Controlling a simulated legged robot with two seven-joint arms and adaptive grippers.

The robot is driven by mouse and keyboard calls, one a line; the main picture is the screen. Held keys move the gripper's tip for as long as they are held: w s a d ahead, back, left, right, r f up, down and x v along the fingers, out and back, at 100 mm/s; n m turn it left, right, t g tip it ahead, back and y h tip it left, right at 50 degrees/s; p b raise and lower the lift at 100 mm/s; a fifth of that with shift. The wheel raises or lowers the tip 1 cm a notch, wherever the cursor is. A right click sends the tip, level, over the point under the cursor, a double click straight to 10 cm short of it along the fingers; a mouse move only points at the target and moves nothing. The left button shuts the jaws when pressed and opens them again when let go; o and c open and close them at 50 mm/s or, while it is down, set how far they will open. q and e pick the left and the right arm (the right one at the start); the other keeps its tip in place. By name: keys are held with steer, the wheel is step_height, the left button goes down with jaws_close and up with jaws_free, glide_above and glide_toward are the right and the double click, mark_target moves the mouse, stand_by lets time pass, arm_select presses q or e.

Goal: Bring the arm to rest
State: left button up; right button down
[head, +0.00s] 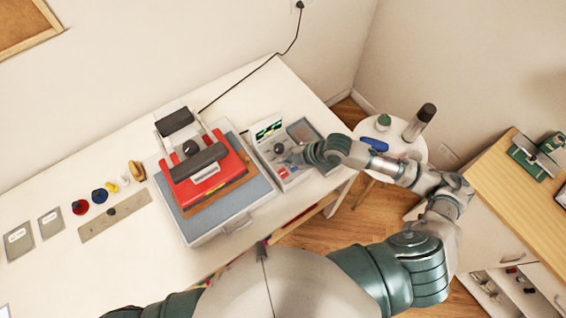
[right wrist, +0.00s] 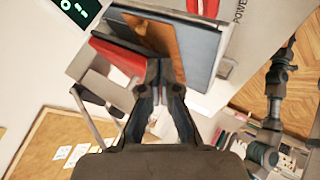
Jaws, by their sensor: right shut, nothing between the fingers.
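My right arm reaches in from the right side of the head view. Its gripper (head: 292,160) is over the front of the white control box with a green display (head: 269,129). In the right wrist view the gripper's dark fingers (right wrist: 160,72) meet at the tips, with nothing between them. The red heat press (head: 205,168) stands left of the gripper, and its red and grey plates (right wrist: 196,50) show beyond the fingers. Whether the gripper touches the control box cannot be told. My left gripper is not in view.
The white table (head: 140,240) also holds colored knobs (head: 80,207), a steel ruler-like plate (head: 115,217) and small grey cards. A round stool (head: 372,127) with a bottle (head: 419,122) stands right of the table. A wooden bench (head: 500,190) is at far right.

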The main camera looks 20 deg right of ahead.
steer(key=shift+d, duration=0.15)
steer(key=s+a+f+m+t+h, duration=0.1)
steer(key=s+a+f+m, duration=0.3)
steer(key=s+a+m, duration=0.15)
steer(key=s+d+f+m+g+h, duration=0.1)
steer(key=s+d+f+m+h, duration=0.3)
steer(key=s+d+m, duration=0.35)
steer(key=s+d+f+m+g+h, duration=0.1)
steer(key=s+d+f+m+h, duration=0.2)
steer(key=s+d+f+m, duration=0.4)
step_height(320, 180, down, 28)
steer(key=r+n+g+b, duration=0.1)
steer(key=b, duration=0.3)
arm_select(q)
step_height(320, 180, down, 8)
steer(key=b, duration=0.4)
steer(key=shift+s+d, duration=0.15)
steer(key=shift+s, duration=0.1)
arm_select(e)
steer(key=s+d+f+g, duration=0.1)
steer(key=s+d+f, duration=0.2)
steer(key=s+f, duration=1.5)
step_height(320, 180, down, 2)
steer(key=shift+s+f, duration=0.15)
steer(key=shift+s, duration=0.15)
